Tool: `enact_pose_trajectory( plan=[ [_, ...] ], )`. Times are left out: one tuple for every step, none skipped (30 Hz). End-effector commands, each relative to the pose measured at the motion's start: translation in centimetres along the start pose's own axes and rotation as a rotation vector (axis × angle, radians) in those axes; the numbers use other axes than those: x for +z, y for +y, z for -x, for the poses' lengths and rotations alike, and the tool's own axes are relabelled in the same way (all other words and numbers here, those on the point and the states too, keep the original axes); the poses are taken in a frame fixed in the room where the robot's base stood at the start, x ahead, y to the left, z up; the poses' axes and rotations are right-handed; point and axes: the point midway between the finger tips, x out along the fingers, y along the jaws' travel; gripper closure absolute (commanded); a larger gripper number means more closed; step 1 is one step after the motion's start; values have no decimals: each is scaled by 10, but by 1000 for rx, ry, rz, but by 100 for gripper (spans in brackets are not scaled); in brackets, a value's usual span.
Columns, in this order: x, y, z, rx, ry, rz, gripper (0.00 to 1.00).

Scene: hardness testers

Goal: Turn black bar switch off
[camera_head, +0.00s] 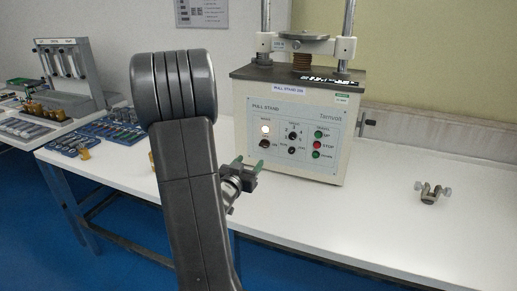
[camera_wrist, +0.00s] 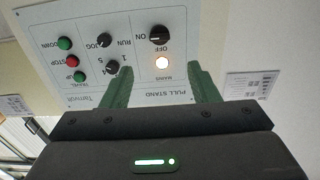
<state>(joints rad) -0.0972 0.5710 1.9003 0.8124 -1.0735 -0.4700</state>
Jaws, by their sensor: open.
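The black bar switch (camera_head: 264,143) is on the lower left of the pull stand's front panel (camera_head: 335,112), below a lit mains lamp (camera_head: 265,129). In the upside-down wrist view, the switch (camera_wrist: 158,35) sits between ON and OFF markings, with the glowing lamp (camera_wrist: 162,63) nearer my gripper. The exact angle of its bar is hard to tell. My gripper (camera_head: 248,163) is open and empty in front of the panel. Its green fingers (camera_wrist: 159,70) frame the lamp in the wrist view; the switch lies beyond their tips, apparently untouched.
The panel also has two black knobs (camera_head: 292,135) and a red STOP button (camera_head: 317,144) between green buttons. The stand rests on a white table (camera_head: 375,210). A small metal clamp (camera_head: 430,193) lies at right. Blue trays (camera_head: 95,140) with small parts are at left.

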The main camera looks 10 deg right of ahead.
Motion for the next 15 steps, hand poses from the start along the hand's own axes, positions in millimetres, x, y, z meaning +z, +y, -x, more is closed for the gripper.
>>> enact_pose_trajectory(
  plan=[
    [0, 1, -11, 5, 0, -2, 45],
    [0, 1, -18, 4, -1, -1, 45],
    [0, 1, -27, 4, 0, -1, 45],
    [0, 2, -33, 4, 0, -1, 45],
    [0, 1, -40, 4, -1, -2, 45],
    [0, 1, -49, 4, 0, -2, 45],
    [0, 1, -55, 3, -1, -1, 45],
    [0, 1, -62, 3, -1, -2, 45],
    [0, 1, -69, 3, -1, -2, 45],
    [0, 1, -75, 3, -1, -2, 45],
    [0, 1, -80, 2, -1, -2, 45],
    [0, 0, -87, 1, 0, -2, 45],
    [0, 1, -91, 2, 0, -1, 45],
    [0, 1, -95, 2, -1, -1, 45],
    [0, 0, -100, 1, -2, -2, 45]
  ],
)
